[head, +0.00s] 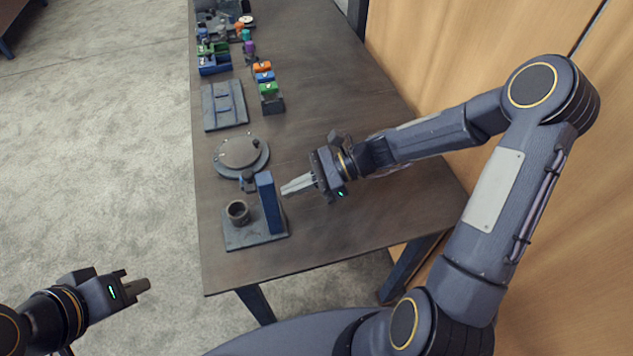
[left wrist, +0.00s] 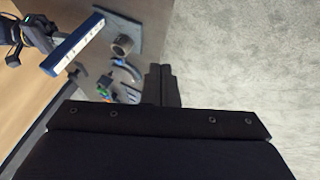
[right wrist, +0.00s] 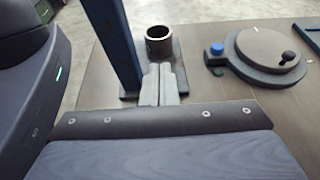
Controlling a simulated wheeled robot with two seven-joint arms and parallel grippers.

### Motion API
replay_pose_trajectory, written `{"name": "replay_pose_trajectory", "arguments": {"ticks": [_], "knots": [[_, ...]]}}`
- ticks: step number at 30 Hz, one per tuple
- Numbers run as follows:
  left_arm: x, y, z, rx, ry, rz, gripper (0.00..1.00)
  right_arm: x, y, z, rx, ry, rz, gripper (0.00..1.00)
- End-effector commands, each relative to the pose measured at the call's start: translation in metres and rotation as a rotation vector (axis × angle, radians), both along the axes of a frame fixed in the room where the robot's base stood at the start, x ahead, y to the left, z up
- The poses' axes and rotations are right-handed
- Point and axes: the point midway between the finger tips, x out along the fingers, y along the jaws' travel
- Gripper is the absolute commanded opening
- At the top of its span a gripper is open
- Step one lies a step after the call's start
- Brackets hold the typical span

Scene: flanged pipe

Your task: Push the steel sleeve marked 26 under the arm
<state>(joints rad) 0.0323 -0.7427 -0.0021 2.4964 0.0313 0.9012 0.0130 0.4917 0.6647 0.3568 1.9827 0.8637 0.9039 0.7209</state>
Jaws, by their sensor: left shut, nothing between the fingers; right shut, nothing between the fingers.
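A dark, short, open-topped sleeve (head: 237,212) stands upright on a flat dark plate (head: 244,240) at the near end of the table; no number on it is readable. A blue upright arm (head: 270,203) rises from the plate just right of the sleeve. The sleeve also shows in the right wrist view (right wrist: 159,43) and left wrist view (left wrist: 122,44). My right gripper (head: 284,189) is shut and empty, its tips close to the right side of the blue arm. My left gripper (head: 147,285) is shut and empty, off the table at lower left.
A round dark disc fixture (head: 241,155) sits just behind the plate. Further back are a flat dark board (head: 224,105), a rack with orange, blue and green blocks (head: 266,78) and several small parts. The table (head: 330,220) is clear right of the plate. A wooden wall stands at right.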

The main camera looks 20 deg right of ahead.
Motion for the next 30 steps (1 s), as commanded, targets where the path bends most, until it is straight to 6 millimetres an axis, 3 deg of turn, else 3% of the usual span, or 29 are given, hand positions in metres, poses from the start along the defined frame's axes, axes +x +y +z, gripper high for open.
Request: {"name": "replay_pose_trajectory", "arguments": {"ticks": [3,9,21,30], "knots": [[0.000,0.000,-0.004,0.000,0.000,0.000,0.00,0.000,-0.028,-0.001,-0.002,-0.001,-0.005,0.00],[0.000,0.000,-0.006,0.000,0.000,0.000,0.00,-0.001,-0.058,-0.001,-0.002,-0.001,-0.002,0.00],[0.000,0.000,-0.007,0.000,0.000,0.000,0.00,-0.002,-0.067,0.000,0.000,0.001,0.002,0.00],[0.001,0.000,-0.006,-0.005,0.005,0.003,0.38,-0.003,-0.067,0.002,-0.007,-0.007,0.006,0.00]]}}
